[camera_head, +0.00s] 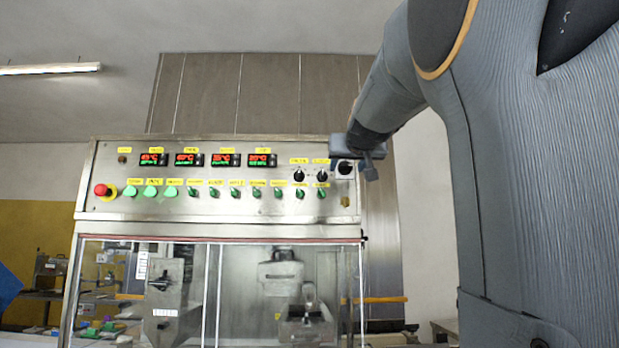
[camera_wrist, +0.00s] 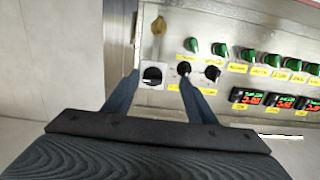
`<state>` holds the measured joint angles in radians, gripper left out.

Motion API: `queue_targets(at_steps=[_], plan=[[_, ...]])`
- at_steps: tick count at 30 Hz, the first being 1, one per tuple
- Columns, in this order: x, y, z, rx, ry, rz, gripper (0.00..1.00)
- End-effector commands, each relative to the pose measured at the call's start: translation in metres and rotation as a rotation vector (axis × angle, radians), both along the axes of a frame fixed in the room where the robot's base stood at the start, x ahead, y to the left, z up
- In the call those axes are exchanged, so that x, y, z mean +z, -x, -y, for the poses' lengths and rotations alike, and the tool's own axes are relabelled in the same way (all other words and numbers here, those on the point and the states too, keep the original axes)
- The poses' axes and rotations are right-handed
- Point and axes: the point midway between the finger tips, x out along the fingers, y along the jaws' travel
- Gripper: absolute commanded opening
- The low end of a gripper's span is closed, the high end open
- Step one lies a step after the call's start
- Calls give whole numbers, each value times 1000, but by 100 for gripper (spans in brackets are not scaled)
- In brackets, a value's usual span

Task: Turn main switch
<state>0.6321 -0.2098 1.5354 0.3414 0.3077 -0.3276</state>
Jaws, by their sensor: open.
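The main switch appears to be the larger black rotary knob on a pale square plate (camera_head: 345,168), at the right end of the control panel (camera_head: 225,205). It also shows in the wrist view (camera_wrist: 153,76), where the panel looks upside down. My gripper (camera_head: 356,160) is in front of the panel's upper right corner, partly over the switch plate. In the wrist view my gripper (camera_wrist: 160,79) is open and empty, with one finger on each side of the switch. The right finger's tip comes close to a small black knob (camera_wrist: 183,69). I cannot tell whether either finger touches the panel.
Two small black selectors (camera_head: 299,175) sit left of the switch. A row of green switches (camera_head: 235,193), red digital displays (camera_head: 225,160) and a red emergency button (camera_head: 102,190) fill the panel. A yellow part (camera_wrist: 159,25) lies near the switch. Glass-fronted machinery stands below.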

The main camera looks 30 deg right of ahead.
Motion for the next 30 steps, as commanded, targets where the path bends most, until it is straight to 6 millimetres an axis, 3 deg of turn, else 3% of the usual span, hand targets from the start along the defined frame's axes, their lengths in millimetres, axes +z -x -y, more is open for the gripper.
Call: queue_targets(at_steps=[2, 5, 19, 30], plan=[[18, 9, 5, -15, 19, 27, 52], [26, 9, 9, -21, 27, 38, 52], [26, -45, 41, -19, 26, 37, 52], [25, -54, 46, -19, 27, 38, 52]])
